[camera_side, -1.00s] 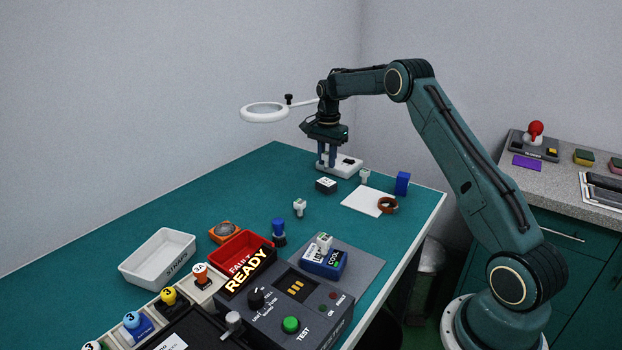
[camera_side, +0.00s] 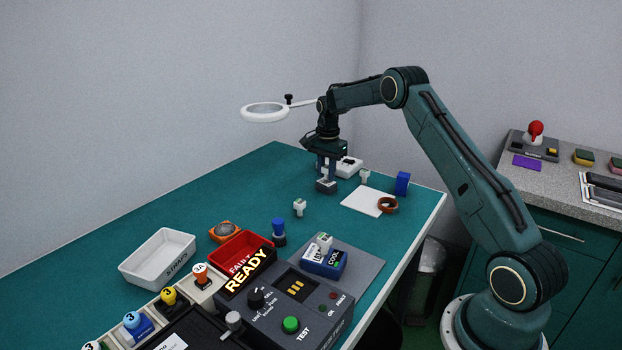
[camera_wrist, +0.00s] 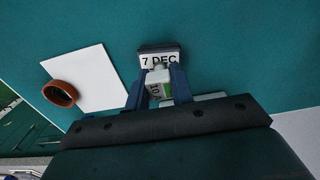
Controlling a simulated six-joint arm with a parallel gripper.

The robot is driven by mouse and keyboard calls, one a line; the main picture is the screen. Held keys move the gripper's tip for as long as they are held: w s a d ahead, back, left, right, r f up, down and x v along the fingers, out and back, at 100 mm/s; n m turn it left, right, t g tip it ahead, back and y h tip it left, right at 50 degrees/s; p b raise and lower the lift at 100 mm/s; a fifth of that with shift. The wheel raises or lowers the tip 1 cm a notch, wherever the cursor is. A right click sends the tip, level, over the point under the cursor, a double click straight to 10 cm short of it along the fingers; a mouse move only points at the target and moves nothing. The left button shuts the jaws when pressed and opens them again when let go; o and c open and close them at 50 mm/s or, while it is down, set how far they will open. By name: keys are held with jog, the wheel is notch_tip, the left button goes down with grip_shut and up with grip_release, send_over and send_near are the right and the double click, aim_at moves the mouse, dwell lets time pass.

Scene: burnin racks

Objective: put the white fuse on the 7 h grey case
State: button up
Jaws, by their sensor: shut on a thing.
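My gripper (camera_side: 326,168) is shut on a white fuse (camera_side: 325,173). In the wrist view the fuse (camera_wrist: 157,77) sits between the two blue fingers, with a partly readable "10A" marking and a green patch. The grey case (camera_side: 326,187) lies directly below the fuse on the bench. In the wrist view its white label reads "7 DEC" on the case (camera_wrist: 159,49), just past the fingertips. The fuse's lower end overlaps the case in both views. I cannot tell whether they touch.
A white lamp base (camera_side: 348,167) stands close behind my gripper. Another white fuse (camera_side: 299,208), a white piece (camera_side: 365,177), a blue block (camera_side: 403,183), a white sheet (camera_side: 362,201) and a brown ring (camera_side: 387,205) lie around. The tester (camera_side: 310,310) and trays are nearer the camera.

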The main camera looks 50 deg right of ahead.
aim_at(327, 166)
jog(key=shift+f, duration=0.15)
jog(key=o, duration=1)
notch_tip(327, 166, up, 12)
jog(key=shift+r, duration=0.2)
dwell(0.4)
